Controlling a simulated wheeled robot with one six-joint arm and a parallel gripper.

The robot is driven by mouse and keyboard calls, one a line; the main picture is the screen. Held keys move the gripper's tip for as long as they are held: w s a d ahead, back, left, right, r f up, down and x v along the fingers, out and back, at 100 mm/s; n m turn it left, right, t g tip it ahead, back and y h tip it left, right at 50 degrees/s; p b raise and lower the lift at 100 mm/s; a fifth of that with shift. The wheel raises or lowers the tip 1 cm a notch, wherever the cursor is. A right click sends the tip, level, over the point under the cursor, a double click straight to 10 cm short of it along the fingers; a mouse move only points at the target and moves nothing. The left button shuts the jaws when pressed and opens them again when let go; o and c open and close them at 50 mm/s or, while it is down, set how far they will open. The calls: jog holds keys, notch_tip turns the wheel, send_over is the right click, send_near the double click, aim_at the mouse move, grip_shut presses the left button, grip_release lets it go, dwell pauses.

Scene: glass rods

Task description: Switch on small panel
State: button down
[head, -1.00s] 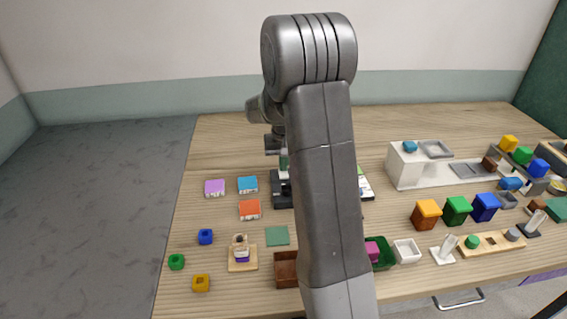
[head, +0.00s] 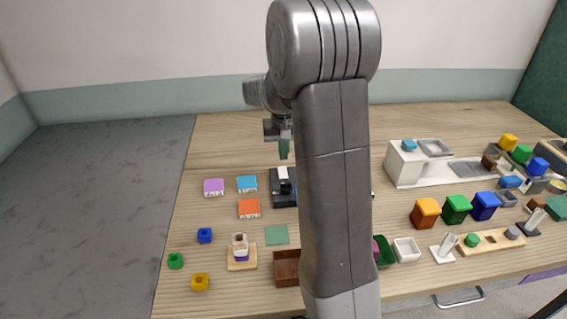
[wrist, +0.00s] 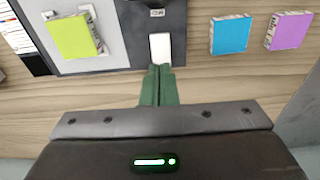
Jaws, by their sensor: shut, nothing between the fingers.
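The small panel is a dark plate (head: 284,199) in the middle of the table, partly hidden by my arm in the head view. It carries a white switch (head: 283,173) near its far end. In the wrist view the dark panel (wrist: 177,35) is at the top, with the white switch (wrist: 160,46) at its near edge and a small label beyond it. My gripper (head: 284,155) has green fingers, shut and empty. In the wrist view the fingertips (wrist: 160,68) appear just beside the switch's edge; the head view shows them above the panel's far end. I cannot tell whether they touch.
Blue (head: 247,184), purple (head: 214,187) and orange (head: 249,208) boxes lie left of the panel. A yellow-green box (wrist: 74,37) lies on a grey plate beside the panel. Bins, blocks and trays crowd the right side. The table behind the panel is clear.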

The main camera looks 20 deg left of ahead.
notch_tip(320, 180, up, 8)
jog(key=shift+s+d, duration=0.25)
jog(key=shift+s, duration=0.15)
jog(key=shift+r, duration=0.1)
jog(key=w+d+m+t, duration=0.1)
jog(key=w+d+m, duration=0.25)
jog(key=d, duration=1.05)
jog(key=w+d+m, duration=0.2)
jog(key=w+d, duration=0.3)
jog(key=d, duration=0.9)
jog(key=s+d+m+h, duration=0.1)
jog(key=s+d+m, duration=0.2)
jog(key=d, duration=1.2)
jog(key=s+d+m+t+h, duration=0.1)
jog(key=s+d+m, duration=0.3)
jog(key=d, duration=1.1)
jog(key=s, duration=0.3)
jog(key=shift+d+h, duration=0.25)
jog(key=shift+h, duration=0.05)
